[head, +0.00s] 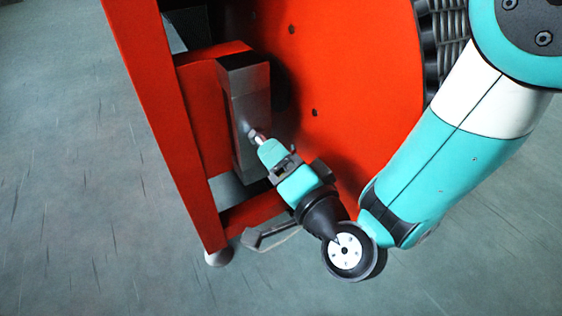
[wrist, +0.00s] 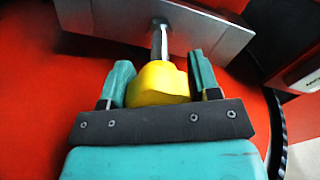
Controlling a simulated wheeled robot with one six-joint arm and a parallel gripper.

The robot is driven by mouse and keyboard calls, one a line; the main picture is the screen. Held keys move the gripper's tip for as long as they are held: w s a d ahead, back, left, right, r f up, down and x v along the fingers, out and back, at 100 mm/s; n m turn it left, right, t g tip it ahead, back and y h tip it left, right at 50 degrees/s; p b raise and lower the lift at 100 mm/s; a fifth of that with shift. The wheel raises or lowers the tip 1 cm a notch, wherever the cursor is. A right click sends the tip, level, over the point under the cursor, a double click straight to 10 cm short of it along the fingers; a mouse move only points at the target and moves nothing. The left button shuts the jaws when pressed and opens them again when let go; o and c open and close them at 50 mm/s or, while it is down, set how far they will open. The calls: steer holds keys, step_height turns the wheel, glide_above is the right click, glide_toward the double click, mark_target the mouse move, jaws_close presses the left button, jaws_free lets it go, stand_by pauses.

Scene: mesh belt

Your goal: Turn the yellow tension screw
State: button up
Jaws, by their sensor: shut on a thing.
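The yellow tension screw (wrist: 158,84) has a rounded yellow head on a metal shaft that runs into a grey metal block (wrist: 205,38). In the wrist view the head sits between the two teal fingers of my gripper (wrist: 160,88). The gripper is shut on it. In the head view my gripper (head: 264,146) reaches up to the grey block (head: 248,120). The shaft end shows there at the block's face, and the yellow head is hidden by the fingers.
A red frame post (head: 160,110) stands left of the block. A large red panel (head: 350,70) lies behind my gripper and arm. A dark ribbed belt edge (head: 450,45) is at the upper right. Open grey floor (head: 70,160) lies to the left.

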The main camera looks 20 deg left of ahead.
steer(key=shift+w+r, duration=0.1)
stand_by(0.3)
steer(key=o, duration=0.9)
